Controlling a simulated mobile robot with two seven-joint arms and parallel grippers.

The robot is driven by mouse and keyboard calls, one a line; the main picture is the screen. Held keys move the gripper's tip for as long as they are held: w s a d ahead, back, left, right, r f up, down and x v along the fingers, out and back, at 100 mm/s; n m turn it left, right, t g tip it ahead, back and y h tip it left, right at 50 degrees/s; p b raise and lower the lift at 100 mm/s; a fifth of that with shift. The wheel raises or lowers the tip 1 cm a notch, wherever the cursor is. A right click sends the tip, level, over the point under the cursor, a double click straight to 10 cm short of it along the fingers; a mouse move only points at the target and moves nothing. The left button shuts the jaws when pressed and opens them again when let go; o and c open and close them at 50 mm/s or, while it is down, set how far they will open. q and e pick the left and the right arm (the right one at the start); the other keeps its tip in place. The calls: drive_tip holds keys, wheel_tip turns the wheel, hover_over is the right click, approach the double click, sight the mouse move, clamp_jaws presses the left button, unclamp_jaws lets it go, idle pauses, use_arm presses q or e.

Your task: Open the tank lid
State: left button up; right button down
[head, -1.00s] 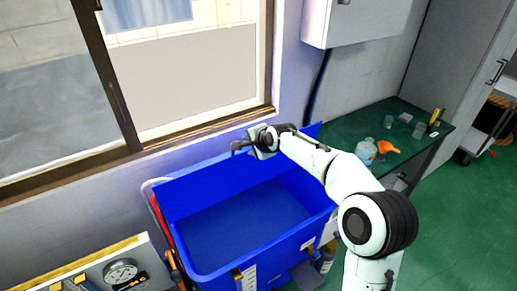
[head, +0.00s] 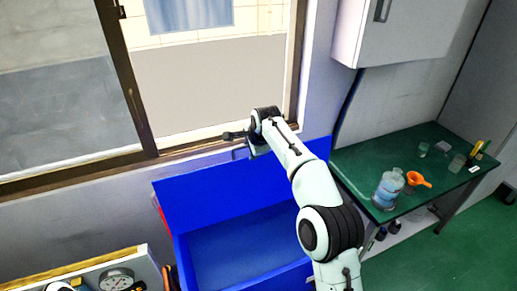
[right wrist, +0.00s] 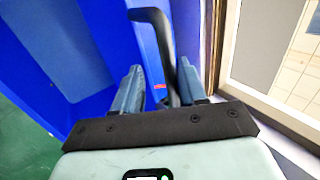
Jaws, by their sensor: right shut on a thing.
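The blue tank (head: 240,258) stands below the window, and its blue lid (head: 205,190) is raised at the back, leaning up toward the window wall. The inside of the tank shows. My right gripper (head: 237,137) is at the lid's upper edge. In the right wrist view my right gripper (right wrist: 160,85) is shut on the black lid handle (right wrist: 155,18), which passes between the fingers. The exact finger contact is partly hidden. My left gripper is not in view.
The window frame (head: 225,137) is close behind the lid and gripper. A green table (head: 400,150) at right holds a bottle (head: 388,190), an orange funnel (head: 418,179) and small jars. A gauge panel (head: 115,280) is at lower left. A white cabinet (head: 400,30) hangs at upper right.

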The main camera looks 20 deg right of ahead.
drive_tip(key=shift+f, duration=0.75)
drive_tip(key=c, duration=1.2)
unclamp_jaws()
drive_tip(key=shift+o, duration=0.2)
drive_tip(key=shift+w, duration=0.2)
drive_tip(key=v, duration=1.3)
drive_tip(key=shift+r, duration=0.55)
